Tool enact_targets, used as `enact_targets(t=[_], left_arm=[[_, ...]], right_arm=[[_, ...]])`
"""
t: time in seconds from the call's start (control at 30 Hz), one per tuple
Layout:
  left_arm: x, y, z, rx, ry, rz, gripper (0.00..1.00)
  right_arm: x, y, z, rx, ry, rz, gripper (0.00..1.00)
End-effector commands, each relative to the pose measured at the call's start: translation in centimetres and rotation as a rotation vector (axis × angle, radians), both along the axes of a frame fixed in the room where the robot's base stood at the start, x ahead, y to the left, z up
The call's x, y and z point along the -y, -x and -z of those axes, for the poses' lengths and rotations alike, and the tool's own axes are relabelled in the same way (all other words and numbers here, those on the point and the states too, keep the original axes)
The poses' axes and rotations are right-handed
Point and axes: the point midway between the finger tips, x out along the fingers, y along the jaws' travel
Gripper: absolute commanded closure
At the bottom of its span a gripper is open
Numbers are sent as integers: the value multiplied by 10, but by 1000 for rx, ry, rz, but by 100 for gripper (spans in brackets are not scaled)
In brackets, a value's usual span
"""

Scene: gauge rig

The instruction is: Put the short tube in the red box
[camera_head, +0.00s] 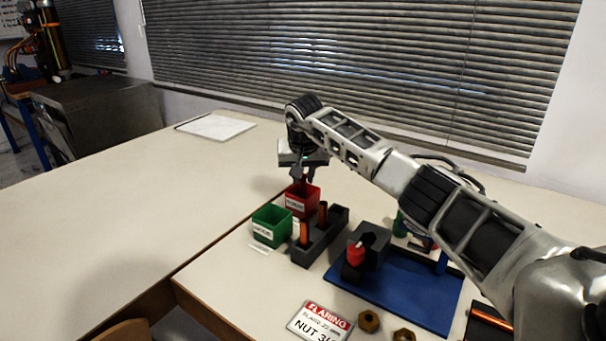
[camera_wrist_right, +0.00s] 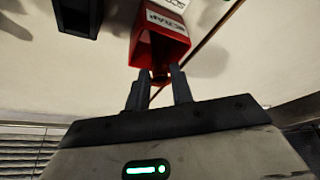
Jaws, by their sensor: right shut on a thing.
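The red box (camera_head: 311,203) stands behind the dark tube rack, beside the green box. My right gripper (camera_head: 304,178) is directly above the red box, fingers pointing down. In the right wrist view the gripper (camera_wrist_right: 158,82) is shut on a small dark piece, the short tube (camera_wrist_right: 160,78), mostly hidden between the fingertips. The open red box (camera_wrist_right: 178,30) lies just beyond the fingertips there. I cannot tell whether the tube's lower end is inside the rim. My left gripper is not in view.
The green box (camera_head: 268,229) stands close left of the red one. A blue mat (camera_head: 400,297) with a dark fixture (camera_head: 373,240), brass nuts (camera_head: 369,321) and a sign (camera_head: 320,321) are nearer.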

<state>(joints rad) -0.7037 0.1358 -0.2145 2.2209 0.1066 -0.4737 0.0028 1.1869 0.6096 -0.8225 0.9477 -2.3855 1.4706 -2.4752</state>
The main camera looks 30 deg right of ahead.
Motion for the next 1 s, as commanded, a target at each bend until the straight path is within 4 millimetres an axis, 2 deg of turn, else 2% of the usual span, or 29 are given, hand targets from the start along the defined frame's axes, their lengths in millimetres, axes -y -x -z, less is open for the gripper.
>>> enact_targets(t=[0.03, 0.1, 0.47, 0.57, 1.0], left_arm=[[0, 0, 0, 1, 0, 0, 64], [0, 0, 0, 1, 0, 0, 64], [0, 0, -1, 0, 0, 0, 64], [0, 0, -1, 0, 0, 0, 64], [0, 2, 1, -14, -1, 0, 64]], right_arm=[[0, 0, 2, -1, 0, 0, 74], [0, 0, 1, -1, 0, 1, 55], [0, 0, -4, 0, 0, 1, 55], [-2, 4, -16, 3, 1, 0, 55], [-19, 33, -97, 3, 1, 1, 55]])
